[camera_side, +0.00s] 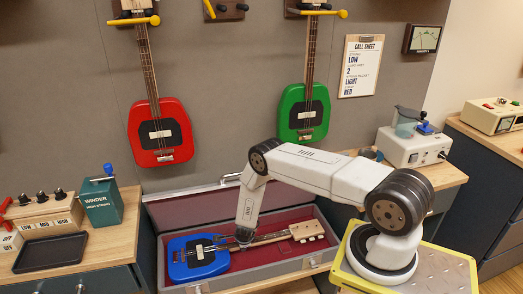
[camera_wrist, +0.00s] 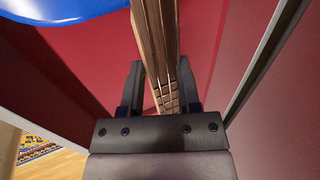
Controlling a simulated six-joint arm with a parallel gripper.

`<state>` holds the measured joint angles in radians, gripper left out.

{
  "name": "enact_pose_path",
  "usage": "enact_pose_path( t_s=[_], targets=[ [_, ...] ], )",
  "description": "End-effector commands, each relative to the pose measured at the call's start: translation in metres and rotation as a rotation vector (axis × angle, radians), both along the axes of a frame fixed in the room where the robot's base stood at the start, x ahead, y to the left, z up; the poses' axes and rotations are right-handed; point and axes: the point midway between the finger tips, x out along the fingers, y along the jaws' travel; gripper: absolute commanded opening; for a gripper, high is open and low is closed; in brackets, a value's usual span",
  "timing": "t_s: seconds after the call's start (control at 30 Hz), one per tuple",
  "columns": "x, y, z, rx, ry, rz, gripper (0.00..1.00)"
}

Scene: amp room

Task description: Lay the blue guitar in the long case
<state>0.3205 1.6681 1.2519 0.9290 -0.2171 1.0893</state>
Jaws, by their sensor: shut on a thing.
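The blue guitar (camera_side: 198,259) lies lengthwise in the open long case (camera_side: 318,258), within its red lining. Its body is at the left and its pale headstock at the right. My gripper (camera_side: 243,236) is down at the case, shut on the guitar's neck near the body. In the wrist view, my gripper's two fingers (camera_wrist: 160,90) stand on either side of the wooden neck, and part of the blue body (camera_wrist: 70,8) shows at the top left. I cannot tell whether the guitar rests on the case floor.
A red guitar (camera_side: 160,135) and a green guitar (camera_side: 302,113) hang on the wall behind. The case lid stands open at the back. Side benches hold a green winder box (camera_side: 101,205), a black tray (camera_side: 50,252) and a white device (camera_side: 412,147).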

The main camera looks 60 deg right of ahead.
Motion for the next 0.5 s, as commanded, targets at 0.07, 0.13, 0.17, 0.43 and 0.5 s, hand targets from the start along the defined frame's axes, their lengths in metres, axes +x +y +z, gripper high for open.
enact_pose_path(
  t_s=[0.07, 0.13, 0.17, 0.43, 0.5],
  targets=[
    [0.0033, -0.0013, 0.0009, -0.003, -0.007, 0.000, 0.00],
    [0.0035, -0.0014, -0.0002, -0.003, -0.007, 0.000, 0.00],
    [0.0036, -0.0014, -0.0006, -0.004, -0.007, 0.000, 0.00],
    [0.0033, -0.0013, -0.0055, -0.003, -0.007, -0.001, 0.00],
    [0.0032, -0.0012, -0.0067, -0.003, -0.007, -0.001, 0.00]
  ],
)
